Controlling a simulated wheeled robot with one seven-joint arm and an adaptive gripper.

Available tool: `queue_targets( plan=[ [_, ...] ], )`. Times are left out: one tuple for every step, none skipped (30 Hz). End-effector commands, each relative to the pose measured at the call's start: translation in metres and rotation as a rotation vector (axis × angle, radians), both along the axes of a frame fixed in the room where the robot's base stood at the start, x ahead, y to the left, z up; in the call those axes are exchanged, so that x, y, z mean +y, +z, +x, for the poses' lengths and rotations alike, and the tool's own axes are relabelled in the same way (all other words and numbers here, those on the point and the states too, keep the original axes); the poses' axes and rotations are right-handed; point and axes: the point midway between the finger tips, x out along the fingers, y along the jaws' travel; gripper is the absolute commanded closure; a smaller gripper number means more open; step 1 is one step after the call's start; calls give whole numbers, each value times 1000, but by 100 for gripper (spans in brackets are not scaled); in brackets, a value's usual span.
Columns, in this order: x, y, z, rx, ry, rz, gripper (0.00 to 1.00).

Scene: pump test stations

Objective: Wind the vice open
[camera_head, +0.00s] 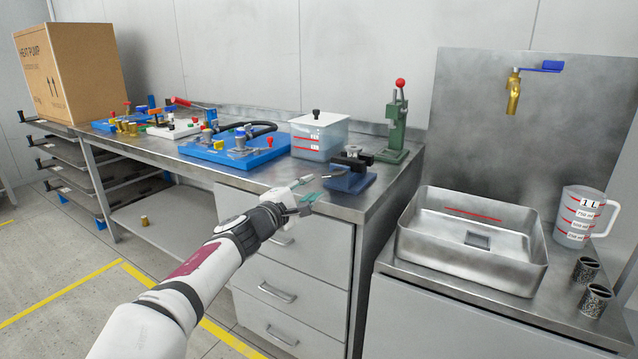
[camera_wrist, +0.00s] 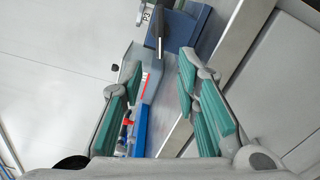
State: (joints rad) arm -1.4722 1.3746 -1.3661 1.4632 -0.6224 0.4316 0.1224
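The vice (camera_head: 349,180) stands on the front right part of the steel bench. It has a blue base and dark jaws on top; how far apart the jaws are is too small to tell. In the wrist view its blue body (camera_wrist: 185,35) is at the top, with a thin grey bar in front of it. My gripper (camera_head: 307,190) is just left of the vice and apart from it. In the wrist view my gripper (camera_wrist: 158,85) is open, with its green-padded fingers wide apart and nothing between them.
A clear water tank (camera_head: 318,138) stands behind the vice, and a green press with a red knob (camera_head: 396,128) is behind it to the right. A blue pump board (camera_head: 235,150) is to the left. The bench front edge (camera_head: 335,209) is close below my gripper. A steel sink (camera_head: 470,257) is at right.

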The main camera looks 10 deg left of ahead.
Motion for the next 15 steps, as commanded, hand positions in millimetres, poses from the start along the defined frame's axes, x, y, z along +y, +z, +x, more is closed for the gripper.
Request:
queue_targets(
  plan=[
    [4,0,-9,1,2,0,71],
    [5,0,-12,1,2,0,71],
    [6,0,-17,0,1,1,71],
    [7,0,-20,0,0,1,71],
    [8,0,-23,0,0,1,71],
    [9,0,-25,0,0,1,71],
    [10,0,-27,0,0,1,71],
    [10,0,-28,0,0,1,71],
    [10,0,-30,0,0,1,71],
    [11,0,-30,0,0,0,71],
    [11,0,-31,0,0,0,71],
    [11,0,-31,1,0,0,71],
    [11,0,-31,1,0,0,71],
    [11,0,-31,1,-1,0,71],
    [11,0,-31,1,-1,0,71]
  ],
)
